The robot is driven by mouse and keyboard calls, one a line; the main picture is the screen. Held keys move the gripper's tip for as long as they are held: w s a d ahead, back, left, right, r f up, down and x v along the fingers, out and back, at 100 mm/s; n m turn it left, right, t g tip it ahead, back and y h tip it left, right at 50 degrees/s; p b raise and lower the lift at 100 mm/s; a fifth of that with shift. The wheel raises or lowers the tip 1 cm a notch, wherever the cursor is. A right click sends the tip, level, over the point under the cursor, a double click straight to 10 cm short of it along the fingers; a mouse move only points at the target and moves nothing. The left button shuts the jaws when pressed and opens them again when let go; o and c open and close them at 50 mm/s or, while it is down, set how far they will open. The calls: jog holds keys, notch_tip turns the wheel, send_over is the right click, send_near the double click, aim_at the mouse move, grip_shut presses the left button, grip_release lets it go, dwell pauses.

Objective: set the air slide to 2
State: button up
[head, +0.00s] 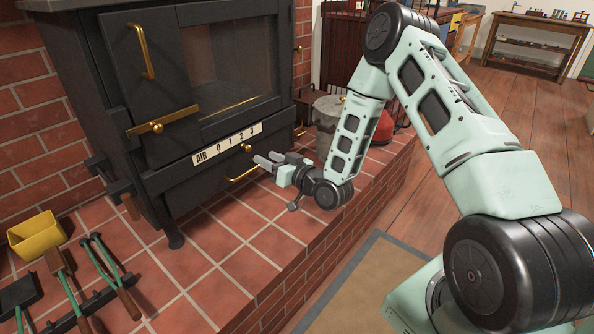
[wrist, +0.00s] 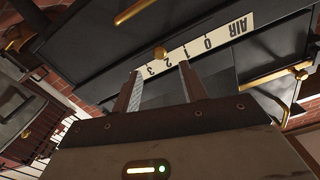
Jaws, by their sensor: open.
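The black stove (head: 120,90) carries a white scale plate (head: 227,144) marked AIR, 0, 1, 2, 3. In the wrist view the plate (wrist: 220,38) appears upside down. A round brass knob (wrist: 160,53) sits at the plate's edge by the 2 and 3; its exact mark is hard to tell. My gripper (head: 269,158) is open and empty in front of the stove, just below the 3 end of the plate. In the wrist view its two fingertips (wrist: 160,72) point at the plate, apart from the knob.
A brass bar handle (head: 243,175) is below the plate, close to my gripper. A brass door latch (head: 162,122) is above left. A grey bucket (head: 328,115) stands right of the stove. The front hearth tiles are mostly clear.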

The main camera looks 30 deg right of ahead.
jog(key=p+v, duration=0.1)
jog(key=v, duration=1)
jog(key=shift+w+a+r, duration=0.1)
jog(key=s+a+r+n+g, duration=0.25)
jog(key=a+n+g, duration=0.5)
jog(key=a, duration=0.75)
jog(key=s+a+r+g+h, duration=0.2)
jog(key=s+r+g, duration=0.15)
jog(key=s, duration=0.45)
jog(key=s+a+r+g+h+p, duration=0.1)
jog(key=s+r+g, duration=0.25)
jog(key=s, duration=0.55)
jog(key=s+a+r+g+h, duration=0.25)
jog(key=s+r, duration=0.25)
jog(key=s, duration=0.3)
notch_tip(320, 180, up, 26)
jog(key=p, duration=2.6)
jog(key=shift+d, duration=0.5)
